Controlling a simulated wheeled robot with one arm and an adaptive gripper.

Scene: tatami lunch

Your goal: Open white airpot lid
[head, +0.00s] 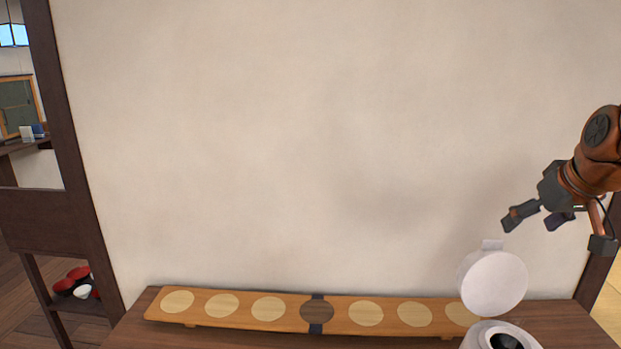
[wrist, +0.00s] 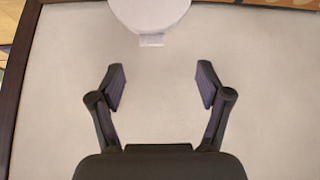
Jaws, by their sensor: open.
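The white airpot (head: 472,338) stands at the lower right of the head view, cut off by the bottom edge. Its round white lid (head: 493,284) is raised and stands tilted up above the dark round opening, with a small tab at its top edge. The lid also shows at the top of the wrist view (wrist: 150,12), with its tab (wrist: 151,40) pointing toward my gripper. My gripper (head: 530,221) is open and empty, above and a little right of the lid. In the wrist view the two fingers (wrist: 161,88) are spread wide and apart from the lid and tab.
A long wooden board (head: 235,314) with a row of round discs lies on the dark table (head: 142,337) to the left of the airpot. A plain wall (head: 300,130) rises close behind. Red and white bowls (head: 78,282) sit on a shelf at far left.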

